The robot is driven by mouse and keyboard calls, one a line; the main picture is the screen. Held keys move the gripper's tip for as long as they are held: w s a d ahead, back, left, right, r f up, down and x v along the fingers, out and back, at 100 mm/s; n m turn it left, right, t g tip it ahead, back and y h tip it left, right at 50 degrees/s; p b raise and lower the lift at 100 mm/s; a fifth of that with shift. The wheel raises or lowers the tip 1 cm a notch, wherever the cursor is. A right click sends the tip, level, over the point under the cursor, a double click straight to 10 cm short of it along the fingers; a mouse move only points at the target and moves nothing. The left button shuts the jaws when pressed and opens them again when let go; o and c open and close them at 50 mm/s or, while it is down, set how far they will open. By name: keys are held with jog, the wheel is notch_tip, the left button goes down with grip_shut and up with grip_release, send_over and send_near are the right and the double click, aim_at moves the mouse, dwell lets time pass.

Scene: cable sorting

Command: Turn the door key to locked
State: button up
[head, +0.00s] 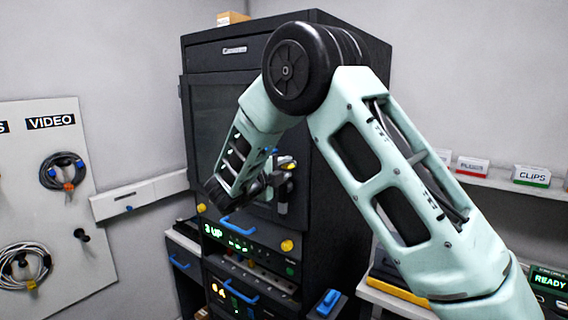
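The dark rack cabinet (345,180) stands in the middle of the head view, with its tall dark-paneled door (207,115) closed against the front. My gripper (284,185) is at the right edge of this door, small and partly behind my forearm and wrist. A small yellow and silver part (287,162) shows at the top of the gripper; I cannot tell whether it is the key or part of the gripper. The key and lock cannot be made out clearly. Whether the fingers are open or shut does not show.
Below the door are rack units with blue handles (239,226) and green displays. A pegboard with coiled cables (63,172) hangs at left. A shelf with small boxes (531,175) and a bench with a "READY" device (549,282) are at right.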

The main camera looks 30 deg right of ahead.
jog(key=shift+d, duration=0.1)
grip_shut()
jog(key=shift+f+n+b, duration=0.1)
jog(key=shift+n+b, duration=0.2)
jog(key=shift+n, duration=0.1)
jog(key=shift+n+b, duration=0.4)
jog(key=shift+n, duration=0.6)
jog(key=n, duration=0.3)
jog(key=shift+n, duration=0.4)
jog(key=n+p, duration=0.1)
jog(key=n, duration=0.5)
jog(key=shift+p, duration=0.4)
jog(key=n+p, duration=0.2)
jog(key=n, duration=0.3)
jog(key=shift+n+p, duration=0.3)
jog(key=shift+p, duration=0.05)
